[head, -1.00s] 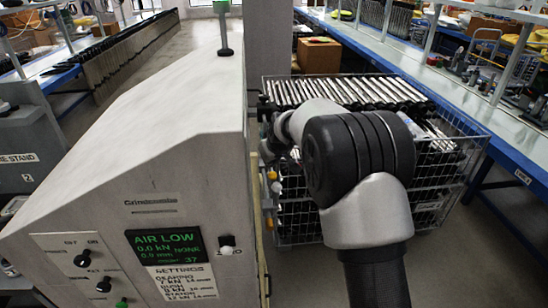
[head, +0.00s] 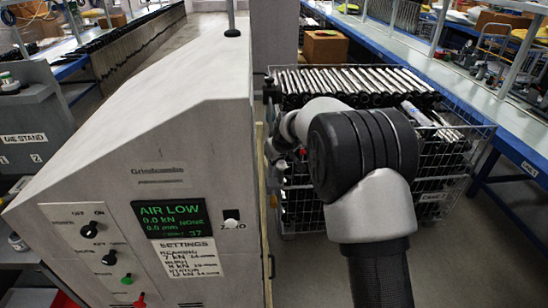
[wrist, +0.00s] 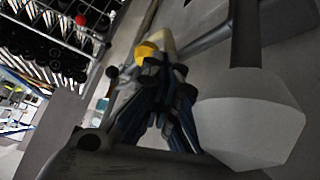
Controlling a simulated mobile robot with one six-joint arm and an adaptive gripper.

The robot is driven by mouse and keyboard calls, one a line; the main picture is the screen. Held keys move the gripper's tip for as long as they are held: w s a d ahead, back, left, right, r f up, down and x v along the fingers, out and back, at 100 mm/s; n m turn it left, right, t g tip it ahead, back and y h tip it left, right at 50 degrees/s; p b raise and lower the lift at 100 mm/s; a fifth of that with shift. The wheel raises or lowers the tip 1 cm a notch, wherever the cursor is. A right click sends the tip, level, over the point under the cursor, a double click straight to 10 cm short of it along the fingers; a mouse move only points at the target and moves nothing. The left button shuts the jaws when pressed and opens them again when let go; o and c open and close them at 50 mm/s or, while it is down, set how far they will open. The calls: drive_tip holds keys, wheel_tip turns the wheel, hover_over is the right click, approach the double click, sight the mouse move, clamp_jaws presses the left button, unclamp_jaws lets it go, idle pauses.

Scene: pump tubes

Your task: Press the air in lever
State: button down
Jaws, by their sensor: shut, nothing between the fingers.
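The grey press machine (head: 190,130) stands at the left in the head view. Its green display (head: 172,218) reads AIR LOW and 0.0 kN. My arm reaches along the machine's right side, and my gripper is hidden there in the head view. In the wrist view my gripper (wrist: 166,78) is shut and empty, with dark blue-black fingers. A yellow knob or handle end (wrist: 147,51), possibly the air in lever, shows just beyond the fingertips. I cannot tell whether the fingers touch it. Its lower part is hidden behind them.
A pale bowl-shaped part (wrist: 250,120) hangs close on the right in the wrist view. A small red knob (wrist: 81,20) is at upper left. A wire basket of tubes (head: 440,160) stands beside my arm. A blue-edged bench (head: 520,150) runs along the right.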

idle(0.4)
drive_tip(key=v, duration=1.2)
drive_tip(key=s+d+r+m+g, duration=0.1)
drive_tip(key=s+d+r, duration=0.15)
drive_tip(key=s, duration=0.75)
drive_tip(key=s+d+r+m, duration=0.1)
drive_tip(key=s+r, duration=0.3)
drive_tip(key=s, duration=0.6)
drive_tip(key=s+d+f+m+g, duration=0.1)
drive_tip(key=s+f, duration=0.1)
drive_tip(key=s, duration=0.9)
drive_tip(key=s+d+f+m+h, duration=0.1)
drive_tip(key=s+d+f, duration=0.1)
drive_tip(key=s, duration=0.9)
drive_tip(key=shift+f+m+g+h, duration=0.3)
drive_tip(key=shift+f+m+g, duration=0.05)
drive_tip(key=shift+m+g, duration=0.05)
drive_tip(key=shift+a, duration=0.1)
